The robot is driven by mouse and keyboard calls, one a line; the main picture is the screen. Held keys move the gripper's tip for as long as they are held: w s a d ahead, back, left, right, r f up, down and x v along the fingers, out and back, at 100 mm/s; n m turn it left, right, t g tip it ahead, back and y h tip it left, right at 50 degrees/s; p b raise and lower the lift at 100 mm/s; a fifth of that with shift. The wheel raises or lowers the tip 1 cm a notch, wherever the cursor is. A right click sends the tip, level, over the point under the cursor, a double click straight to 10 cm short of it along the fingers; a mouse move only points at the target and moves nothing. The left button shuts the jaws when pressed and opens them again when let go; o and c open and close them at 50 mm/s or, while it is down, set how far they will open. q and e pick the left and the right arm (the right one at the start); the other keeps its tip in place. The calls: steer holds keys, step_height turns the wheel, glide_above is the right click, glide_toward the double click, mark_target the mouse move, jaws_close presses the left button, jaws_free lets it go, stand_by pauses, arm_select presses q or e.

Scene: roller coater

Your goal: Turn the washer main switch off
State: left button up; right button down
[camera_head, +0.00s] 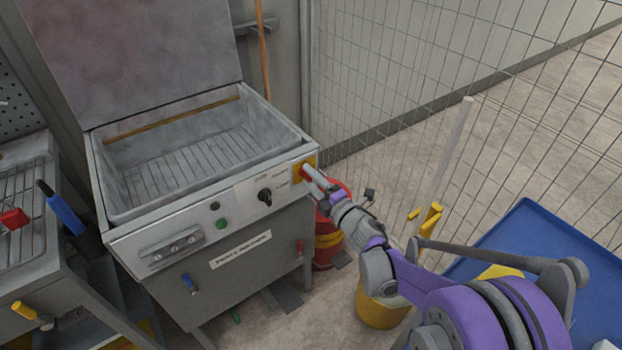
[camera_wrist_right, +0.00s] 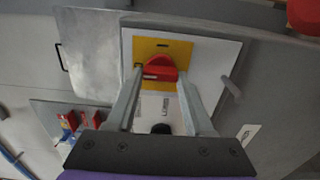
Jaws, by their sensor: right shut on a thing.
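The parts washer (camera_head: 125,236) is a grey metal basin with its lid raised. Its main switch is a red rotary knob (camera_wrist_right: 160,69) on a yellow plate (camera_wrist_right: 150,48), at the right end of the front panel. In the head view the yellow plate (camera_head: 299,168) shows beside my fingertips, and the knob is mostly covered. My right gripper (camera_head: 309,174) reaches in from the lower right. In the wrist view its two fingers (camera_wrist_right: 160,78) stand on either side of the red knob and are shut on it. My left gripper is not in view.
A black rotary knob (camera_head: 265,196) and a green button (camera_head: 222,224) sit left of the switch. A red container (camera_head: 328,238) and a yellow bucket (camera_head: 379,307) stand under and beside my right arm. A wire mesh fence (camera_head: 400,75) rises behind. A blue tray (camera_head: 525,235) lies right.

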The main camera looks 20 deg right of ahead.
steer(key=shift+c, duration=1.4)
jaws_free()
steer(key=shift+s+d, duration=0.1)
steer(key=v, duration=1)
steer(key=shift+s+p, duration=0.25)
steer(key=shift+p, duration=0.2)
steer(key=shift+d, duration=0.1)
